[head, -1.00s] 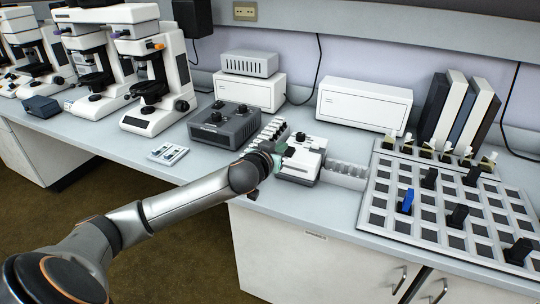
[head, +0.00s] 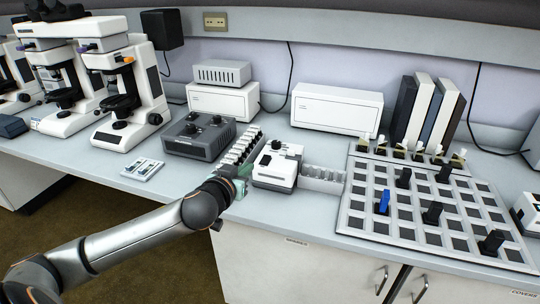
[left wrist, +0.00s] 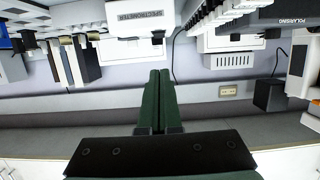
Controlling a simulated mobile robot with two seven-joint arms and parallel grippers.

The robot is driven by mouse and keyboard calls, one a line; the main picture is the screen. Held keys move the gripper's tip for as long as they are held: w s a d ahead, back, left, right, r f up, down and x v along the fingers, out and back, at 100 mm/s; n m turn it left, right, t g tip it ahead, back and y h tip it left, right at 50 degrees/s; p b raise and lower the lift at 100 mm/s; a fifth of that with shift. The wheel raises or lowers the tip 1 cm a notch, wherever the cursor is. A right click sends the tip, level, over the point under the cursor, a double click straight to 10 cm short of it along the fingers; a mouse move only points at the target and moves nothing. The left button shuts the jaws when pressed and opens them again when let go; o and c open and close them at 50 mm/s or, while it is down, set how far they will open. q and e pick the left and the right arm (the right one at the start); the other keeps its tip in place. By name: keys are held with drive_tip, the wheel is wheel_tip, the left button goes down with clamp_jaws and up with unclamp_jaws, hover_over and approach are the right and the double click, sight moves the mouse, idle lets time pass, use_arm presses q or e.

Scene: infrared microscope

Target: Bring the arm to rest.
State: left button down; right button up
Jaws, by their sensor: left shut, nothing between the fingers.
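My left arm (head: 125,232) reaches in from the lower left of the head view. My left gripper (head: 236,180) is partly hidden behind the wrist, near the bench's front edge, left of a small white-and-black instrument (head: 278,165). In the left wrist view its two green fingers (left wrist: 155,100) lie side by side, shut, with nothing between them. The wrist view appears upside down, with the bench things along its top. My right gripper is in neither view.
A rack with rows of white items (head: 243,146) stands just behind the gripper. A clear partitioned box (head: 322,180) and a gridded board with black and blue pieces (head: 367,210) are to the right. A slide tray (head: 142,169) lies left. Bench between is clear.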

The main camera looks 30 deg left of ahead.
use_arm(q)
drive_tip(key=s+d+f+m+g+h, duration=0.2)
drive_tip(key=s+d+f, duration=0.25)
drive_tip(key=f, duration=0.35)
drive_tip(key=s+d+f+m+g+h, duration=0.1)
drive_tip(key=s+d+f+h, duration=0.15)
drive_tip(key=d+f, duration=0.5)
drive_tip(key=s+d+f+m+g+h, duration=0.2)
drive_tip(key=s+d+f, duration=0.95)
drive_tip(key=s, duration=0.35)
drive_tip(key=s+a+r+p, duration=0.2)
drive_tip(key=r+p, duration=0.6)
drive_tip(key=p, duration=0.4)
drive_tip(key=shift+a+r+y, duration=0.15)
drive_tip(key=shift+a+y, duration=0.2)
drive_tip(key=shift+a, duration=0.25)
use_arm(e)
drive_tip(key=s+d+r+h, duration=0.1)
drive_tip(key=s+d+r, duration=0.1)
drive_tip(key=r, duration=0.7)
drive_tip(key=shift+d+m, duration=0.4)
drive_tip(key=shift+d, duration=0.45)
